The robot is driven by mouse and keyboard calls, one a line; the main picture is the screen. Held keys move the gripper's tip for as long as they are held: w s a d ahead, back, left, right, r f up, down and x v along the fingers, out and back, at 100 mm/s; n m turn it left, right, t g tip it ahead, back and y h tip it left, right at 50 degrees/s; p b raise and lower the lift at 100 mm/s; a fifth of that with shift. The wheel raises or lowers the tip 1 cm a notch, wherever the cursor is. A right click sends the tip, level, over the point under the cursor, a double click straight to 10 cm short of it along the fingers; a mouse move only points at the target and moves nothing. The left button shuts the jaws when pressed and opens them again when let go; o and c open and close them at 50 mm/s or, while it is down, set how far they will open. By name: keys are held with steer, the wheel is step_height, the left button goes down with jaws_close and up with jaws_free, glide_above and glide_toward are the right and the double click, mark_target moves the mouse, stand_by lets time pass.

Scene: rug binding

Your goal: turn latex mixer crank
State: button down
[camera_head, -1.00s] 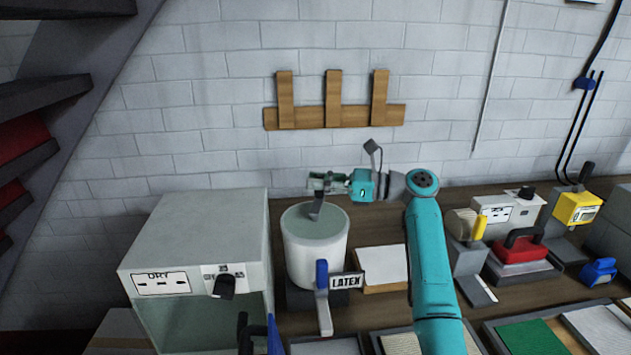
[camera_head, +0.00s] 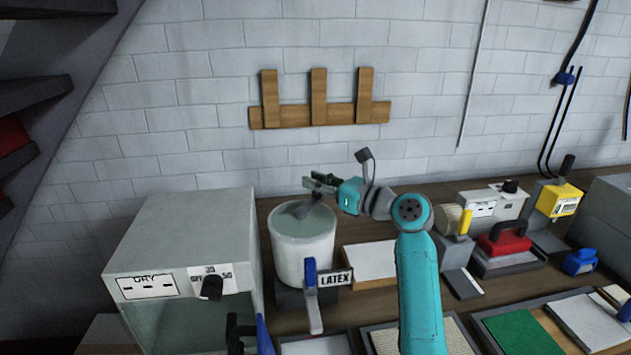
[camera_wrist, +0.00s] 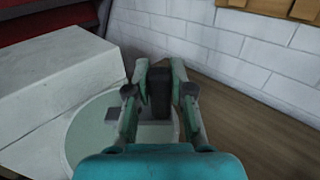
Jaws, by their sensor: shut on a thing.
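The latex mixer is a white round tub (camera_head: 303,252) with a pale grey-green top, left of centre in the head view; its disc-like top (camera_wrist: 90,140) also shows in the wrist view. A dark grey crank (camera_head: 299,211) stands on the top. My gripper (camera_head: 312,182) is above the tub and comes in from the right. In the wrist view my gripper (camera_wrist: 160,80) is shut on the dark upright crank grip (camera_wrist: 160,92), with one finger on each side. The crank's lower end is partly hidden there. A LATEX sign (camera_head: 335,279) is beside the tub.
A blue-handled grey lever (camera_head: 312,295) stands in front of the tub. A large grey box (camera_head: 180,245) marked DRY is close on the left. A white sheet block (camera_head: 369,263) lies to the right. The brick wall (camera_head: 225,130) is behind.

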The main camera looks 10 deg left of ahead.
stand_by(0.3)
steer(key=c, duration=1)
jaws_free()
step_height(320, 180, up, 10)
